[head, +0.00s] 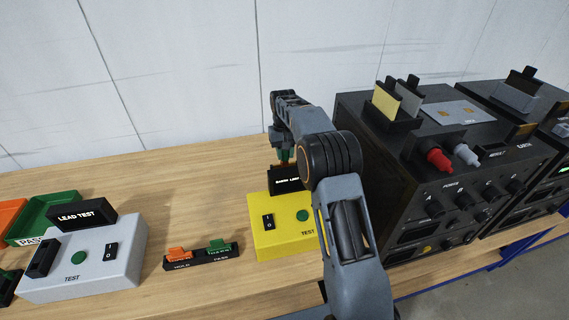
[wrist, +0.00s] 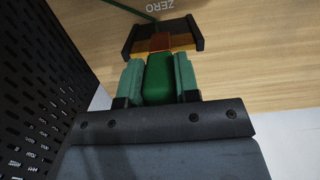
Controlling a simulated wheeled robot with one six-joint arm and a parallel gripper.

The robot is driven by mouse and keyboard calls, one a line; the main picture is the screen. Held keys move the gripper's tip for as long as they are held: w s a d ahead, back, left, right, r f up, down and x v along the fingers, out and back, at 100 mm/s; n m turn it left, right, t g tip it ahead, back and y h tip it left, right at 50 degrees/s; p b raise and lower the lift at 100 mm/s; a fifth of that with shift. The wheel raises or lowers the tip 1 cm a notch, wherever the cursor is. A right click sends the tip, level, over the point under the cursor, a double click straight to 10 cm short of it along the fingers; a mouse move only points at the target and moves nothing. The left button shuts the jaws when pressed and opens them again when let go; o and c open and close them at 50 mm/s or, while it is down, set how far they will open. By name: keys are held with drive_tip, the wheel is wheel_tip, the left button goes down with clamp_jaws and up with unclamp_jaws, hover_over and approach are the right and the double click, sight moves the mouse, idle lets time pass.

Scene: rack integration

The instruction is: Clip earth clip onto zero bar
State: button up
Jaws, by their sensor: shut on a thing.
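My gripper (wrist: 158,80) is shut on the green earth clip (wrist: 159,82), with one pale green finger on each side of it. The zero bar (wrist: 183,41) is a copper-coloured bar between black end blocks, just beyond the clip's front end in the wrist view. The clip's front overlaps the bar in the picture; whether it grips the bar cannot be told. In the head view my gripper (head: 283,154) points down behind the yellow test box, and the black display hides its tips, the clip and the bar.
The word ZERO (wrist: 172,4) is on the wooden bench by the bar, and a green lead (wrist: 140,10) runs there. A yellow test box (head: 284,236) stands in front. Dark instrument racks (head: 400,170) stand close on the right.

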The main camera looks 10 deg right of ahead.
drive_tip(key=shift+f, duration=0.45)
drive_tip(key=o, duration=1.1)
drive_tip(key=shift+c, duration=0.2)
wheel_tip(320, 180, up, 14)
drive_tip(key=w+p, duration=0.2)
drive_tip(key=shift+t, duration=0.3)
drive_tip(key=f, duration=0.6)
drive_tip(key=shift+s+f, duration=0.2)
drive_tip(key=s+r+t, duration=0.2)
drive_tip(key=s, duration=1.4)
drive_tip(key=s+r+t, duration=0.2)
drive_tip(key=s+t, duration=0.1)
drive_tip(key=s, duration=1.4)
drive_tip(key=shift+t, duration=0.3)
